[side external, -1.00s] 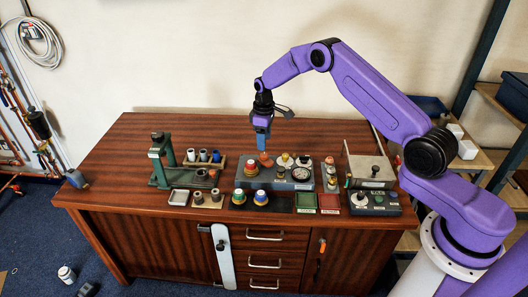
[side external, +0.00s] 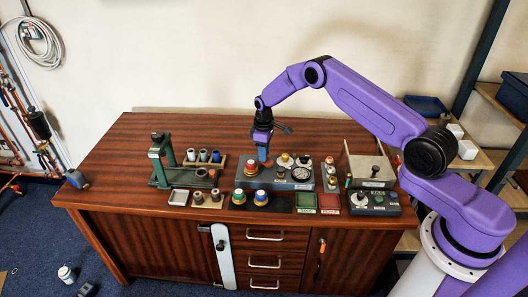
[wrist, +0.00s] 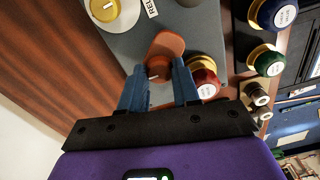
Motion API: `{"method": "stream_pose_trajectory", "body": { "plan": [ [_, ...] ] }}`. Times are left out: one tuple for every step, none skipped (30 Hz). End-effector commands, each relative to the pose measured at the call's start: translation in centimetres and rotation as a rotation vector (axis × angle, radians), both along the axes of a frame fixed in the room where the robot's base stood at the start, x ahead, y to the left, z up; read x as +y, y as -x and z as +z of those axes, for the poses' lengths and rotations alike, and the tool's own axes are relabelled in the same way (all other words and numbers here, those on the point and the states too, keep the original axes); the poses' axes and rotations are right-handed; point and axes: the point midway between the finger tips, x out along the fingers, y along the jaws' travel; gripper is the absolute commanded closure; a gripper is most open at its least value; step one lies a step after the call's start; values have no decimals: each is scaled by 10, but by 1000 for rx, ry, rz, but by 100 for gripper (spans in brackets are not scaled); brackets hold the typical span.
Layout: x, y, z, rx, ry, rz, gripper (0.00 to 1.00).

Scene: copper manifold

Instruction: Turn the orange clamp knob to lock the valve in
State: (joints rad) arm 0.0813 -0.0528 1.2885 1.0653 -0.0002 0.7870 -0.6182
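The orange clamp knob (wrist: 167,44) shows in the wrist view on the grey fixture plate (wrist: 195,22), with a flat lobe and a round hub. In the side view only a little orange shows by the fingertips. My gripper (wrist: 159,72) is low over the knob, its two blue fingers apart on either side of the hub. I cannot tell whether either finger touches it. In the side view my gripper (side external: 264,154) points straight down at the fixture. A red-capped part with a brass collar (wrist: 206,78) sits close beside the right finger in the wrist view.
A yellow-topped knob on a white disc (wrist: 104,10) and a dial gauge (side external: 301,174) share the plate. Blue-capped (side external: 261,197) and green-capped (wrist: 268,62) parts stand in front. A green press stand (side external: 160,160) is at left. The back of the bench is clear.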

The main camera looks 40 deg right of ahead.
Motion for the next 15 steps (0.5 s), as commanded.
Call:
{"method": "stream_pose_trajectory", "body": {
  "plan": [
    [0,0,0,1,-1,0,99],
    [0,0,0,1,0,0,99],
    [0,0,0,1,0,-1,99],
    [0,0,0,1,0,-3,99],
    [0,0,0,1,0,-5,99],
    [0,0,0,1,0,-9,99],
    [0,0,0,1,0,-14,99],
    [0,0,0,1,0,-21,99],
    [0,0,0,1,0,-33,99],
    [0,0,0,1,0,-42,99],
    [0,0,0,1,0,-54,99],
    [0,0,0,1,0,-73,99],
    [0,0,0,1,0,-89,99],
    [0,0,0,1,0,-107,99],
    [0,0,0,1,0,-134,99]
  ]
}}
